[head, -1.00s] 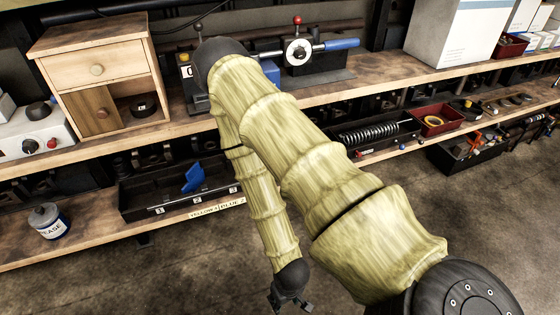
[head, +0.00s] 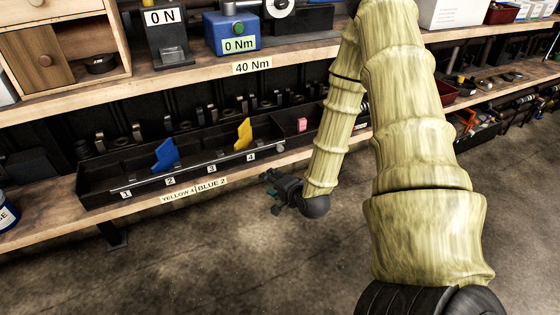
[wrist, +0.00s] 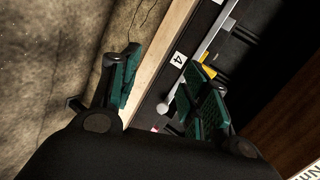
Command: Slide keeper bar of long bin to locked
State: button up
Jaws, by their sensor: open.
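The long bin (head: 98,180) is a black tray on the lower shelf, with front slots numbered 1 to 4. A blue divider (head: 166,155) stands near 2 and a yellow divider (head: 244,134) near 4. The keeper bar (head: 205,164) is a thin metal rod along the bin's front, with a knob (head: 280,145) at its right end. My gripper (head: 278,190) is open and empty, in front of the shelf edge, below and near that knob. In the wrist view the round knob (wrist: 165,108) shows between the open green-padded fingers (wrist: 163,92), apparently beyond them; contact cannot be told.
A label strip (head: 193,191) reading "YELLOW 4 | BLUE 2" is on the shelf edge. A pink block (head: 302,125) sits right of the yellow divider. The upper shelf (head: 190,76) overhangs the bin. Open floor (head: 230,260) lies in front.

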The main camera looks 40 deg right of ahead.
aim_at(281, 150)
jog(key=d+m+t+h+b, duration=0.3)
jog(key=d+m+t+b, duration=0.1)
jog(key=d+m+b, duration=0.55)
jog(key=shift+n, duration=0.35)
jog(key=x, duration=0.4)
jog(key=b+x, duration=0.1)
jog(key=x, duration=0.2)
jog(key=r+b+x, duration=0.1)
jog(key=x, duration=0.3)
jog(key=shift+w+d, duration=0.3)
jog(key=shift+d, duration=0.1)
jog(key=shift+c, duration=0.3)
